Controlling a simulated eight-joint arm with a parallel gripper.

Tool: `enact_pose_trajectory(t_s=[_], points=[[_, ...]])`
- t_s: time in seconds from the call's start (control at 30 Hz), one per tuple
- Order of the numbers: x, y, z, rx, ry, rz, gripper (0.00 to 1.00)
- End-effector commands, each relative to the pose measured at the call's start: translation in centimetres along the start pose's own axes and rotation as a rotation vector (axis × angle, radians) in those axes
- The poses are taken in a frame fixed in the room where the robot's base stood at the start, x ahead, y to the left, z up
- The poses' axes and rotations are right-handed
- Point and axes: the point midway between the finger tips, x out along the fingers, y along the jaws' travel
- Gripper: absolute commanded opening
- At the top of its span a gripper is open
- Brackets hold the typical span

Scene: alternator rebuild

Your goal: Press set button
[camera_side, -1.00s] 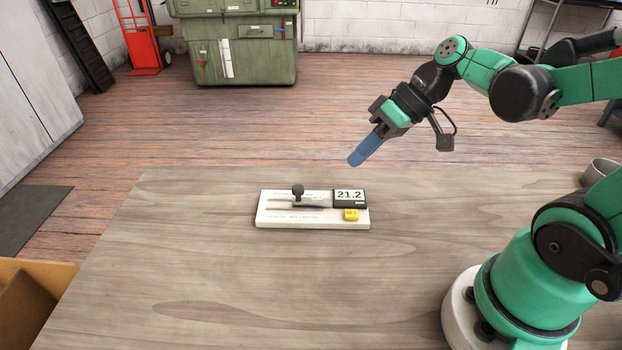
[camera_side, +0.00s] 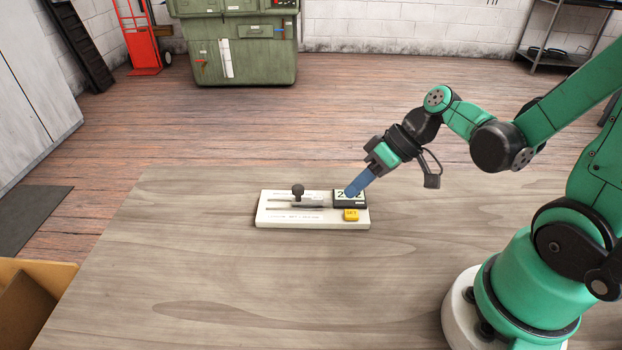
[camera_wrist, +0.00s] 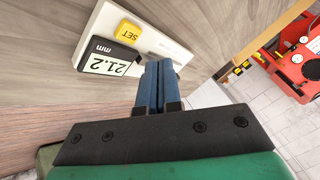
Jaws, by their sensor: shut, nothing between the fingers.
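The yellow SET button (camera_side: 351,215) sits on the right end of a white base plate (camera_side: 268,221) on the table. It also shows in the wrist view (camera_wrist: 128,31), above and left of my fingers. A black display (camera_side: 357,205) is just behind the button; in the wrist view the display (camera_wrist: 108,62) reads 21.2 mm. A black knob (camera_side: 298,190) on a slider stands left of the display. My gripper (camera_side: 350,192) has its blue fingers shut and empty. In the side view the fingertips overlap the display; in the wrist view they are beside it, apparently above the plate.
The wooden table (camera_side: 220,275) is clear around the plate. A cardboard box (camera_side: 30,300) is at the lower left. A green cabinet (camera_side: 235,45) and a red hand truck (camera_side: 138,40) stand on the floor behind.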

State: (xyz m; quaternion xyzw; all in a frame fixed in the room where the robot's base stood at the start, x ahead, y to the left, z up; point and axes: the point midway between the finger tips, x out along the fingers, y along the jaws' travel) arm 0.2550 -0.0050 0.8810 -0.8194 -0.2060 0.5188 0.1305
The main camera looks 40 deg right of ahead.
Motion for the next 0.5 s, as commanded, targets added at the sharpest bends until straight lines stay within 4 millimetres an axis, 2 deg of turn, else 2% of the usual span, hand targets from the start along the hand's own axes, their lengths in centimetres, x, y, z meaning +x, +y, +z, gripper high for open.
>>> enact_pose_trajectory(t_s=[0.2,0.5], points=[[1.4,0.8,0.6,0.000,-0.001,0.000,0.00],[2.0,1.1,1.0,-0.001,-0.001,0.000,0.00]])
